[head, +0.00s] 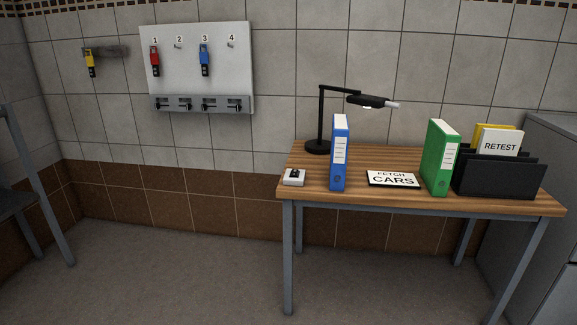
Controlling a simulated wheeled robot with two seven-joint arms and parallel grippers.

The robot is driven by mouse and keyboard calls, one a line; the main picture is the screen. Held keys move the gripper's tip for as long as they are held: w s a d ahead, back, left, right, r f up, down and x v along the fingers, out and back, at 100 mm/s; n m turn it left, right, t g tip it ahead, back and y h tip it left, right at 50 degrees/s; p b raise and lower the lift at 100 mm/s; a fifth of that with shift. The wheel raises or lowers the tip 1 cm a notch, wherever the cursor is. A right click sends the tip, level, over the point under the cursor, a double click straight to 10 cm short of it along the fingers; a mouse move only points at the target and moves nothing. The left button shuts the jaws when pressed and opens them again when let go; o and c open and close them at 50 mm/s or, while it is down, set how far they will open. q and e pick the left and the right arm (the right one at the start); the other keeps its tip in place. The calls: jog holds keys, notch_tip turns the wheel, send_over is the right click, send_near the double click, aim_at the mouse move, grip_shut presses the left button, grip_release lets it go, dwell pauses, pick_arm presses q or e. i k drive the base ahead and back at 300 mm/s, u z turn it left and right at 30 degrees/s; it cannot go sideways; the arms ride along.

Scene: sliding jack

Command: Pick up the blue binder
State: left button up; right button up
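The blue binder (339,153) stands upright near the left front of the wooden table (400,200). Its spine has a white label and faces me. Nothing touches it that I can see. Neither my left nor my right gripper shows in the head view.
A white box with a black top (294,177) sits left of the binder, and a black lamp (320,120) stands behind. A "FETCH CARS" sign (393,179), a green binder (440,157) and a black file holder (497,177) are to the right. Open floor (180,270) lies left of the table.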

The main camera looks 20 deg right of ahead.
aim_at(340, 128)
jog(key=u, duration=0.55)
jog(key=i, duration=1.65)
jog(key=z, duration=0.3)
jog(key=i, duration=1.2)
jog(key=z, duration=1.55)
jog(key=i, duration=0.65)
jog(key=z, duration=0.65)
